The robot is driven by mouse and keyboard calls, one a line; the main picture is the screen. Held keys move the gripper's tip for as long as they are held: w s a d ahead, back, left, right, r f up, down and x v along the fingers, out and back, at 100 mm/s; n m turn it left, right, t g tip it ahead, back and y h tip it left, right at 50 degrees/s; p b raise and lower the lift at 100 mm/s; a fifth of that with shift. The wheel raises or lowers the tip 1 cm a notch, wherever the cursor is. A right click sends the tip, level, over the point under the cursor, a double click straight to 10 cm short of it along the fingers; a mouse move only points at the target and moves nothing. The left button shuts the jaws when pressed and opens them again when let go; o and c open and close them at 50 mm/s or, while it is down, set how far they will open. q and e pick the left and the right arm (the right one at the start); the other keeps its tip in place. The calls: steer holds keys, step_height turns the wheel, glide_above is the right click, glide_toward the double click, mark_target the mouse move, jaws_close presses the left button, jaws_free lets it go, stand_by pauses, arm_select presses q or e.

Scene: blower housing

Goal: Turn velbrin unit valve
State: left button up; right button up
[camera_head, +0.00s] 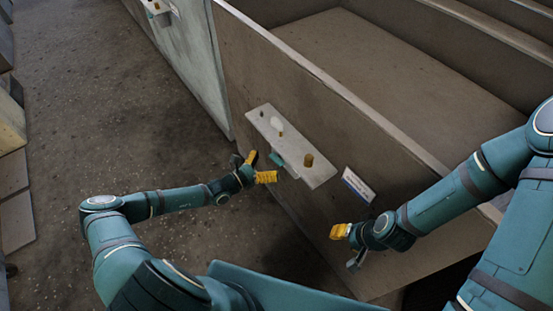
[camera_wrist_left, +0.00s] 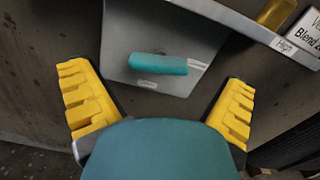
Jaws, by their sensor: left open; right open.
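A teal valve handle (camera_head: 277,159) sits on a light grey plate below a shelf on the brown housing wall. In the left wrist view the handle (camera_wrist_left: 158,66) lies nearly level across the grey plate (camera_wrist_left: 120,45), with a small unreadable label under it. My left gripper (camera_head: 260,167) is open just left of the handle. In its wrist view the two yellow fingers (camera_wrist_left: 156,78) stand wide apart, one on each side of the handle, with no visible contact. My right gripper (camera_head: 347,245) is open and empty, apart from the wall at lower right.
The shelf (camera_head: 294,150) carries a white knob (camera_head: 277,124) and a brass piece (camera_head: 308,160). Its edge bears a "High" label (camera_wrist_left: 286,46). The floor (camera_head: 130,130) at left is clear.

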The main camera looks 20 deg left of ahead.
mark_target(273, 160)
arm_select(q)
steer(key=shift+b+x, duration=0.3)
steer(key=shift+x, duration=1.7)
steer(key=shift+c, duration=0.3)
steer(key=c, duration=1.1)
